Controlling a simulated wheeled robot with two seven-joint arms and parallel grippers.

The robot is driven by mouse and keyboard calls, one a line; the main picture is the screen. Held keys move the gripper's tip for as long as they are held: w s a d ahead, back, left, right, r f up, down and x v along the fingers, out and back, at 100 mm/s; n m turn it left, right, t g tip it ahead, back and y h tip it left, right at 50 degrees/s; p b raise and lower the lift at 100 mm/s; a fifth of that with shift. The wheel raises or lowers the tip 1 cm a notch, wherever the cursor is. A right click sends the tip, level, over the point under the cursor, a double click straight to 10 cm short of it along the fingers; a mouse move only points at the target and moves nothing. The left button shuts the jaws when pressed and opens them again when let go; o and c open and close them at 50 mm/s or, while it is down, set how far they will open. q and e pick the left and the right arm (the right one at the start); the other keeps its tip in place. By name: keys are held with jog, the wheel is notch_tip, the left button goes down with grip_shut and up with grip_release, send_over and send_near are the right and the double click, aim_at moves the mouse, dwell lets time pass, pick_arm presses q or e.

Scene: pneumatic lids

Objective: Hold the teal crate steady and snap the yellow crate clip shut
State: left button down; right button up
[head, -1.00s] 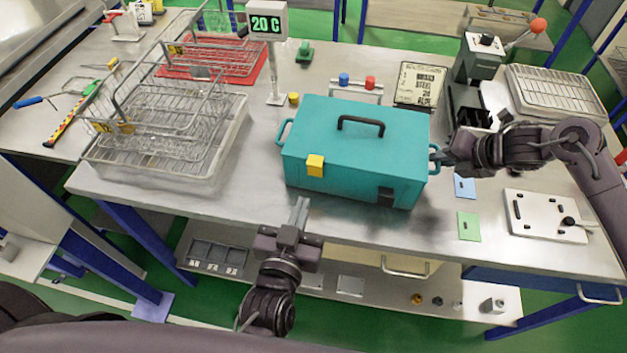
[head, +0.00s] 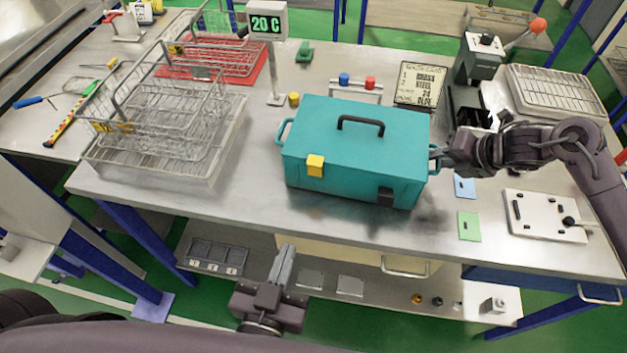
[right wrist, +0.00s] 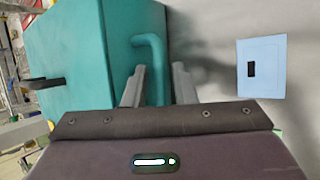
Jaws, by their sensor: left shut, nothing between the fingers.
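The teal crate (head: 355,150) stands closed on the steel table, with a black handle on its lid. The yellow crate clip (head: 315,166) sits at the lid's front edge, left of the middle; I cannot tell whether it is fully down. A dark latch (head: 386,196) is on the front right. My right gripper (head: 438,158) is at the crate's right side handle. In the right wrist view my right gripper (right wrist: 158,85) has a finger on each side of that teal handle (right wrist: 152,60), closed about it. My left gripper (head: 287,255) is shut and empty, in front of the table edge, apart from the crate.
Wire baskets in a clear tray (head: 215,160) stand left of the crate. A display post (head: 275,80) stands behind. A blue card (head: 464,186), a green card (head: 468,227) and a white plate (head: 545,215) lie to the right.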

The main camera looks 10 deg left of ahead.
jog(key=shift+o, duration=0.9)
jog(key=v, duration=1.2)
jog(key=shift+s+d+f, duration=0.1)
jog(key=shift+d+f, duration=0.05)
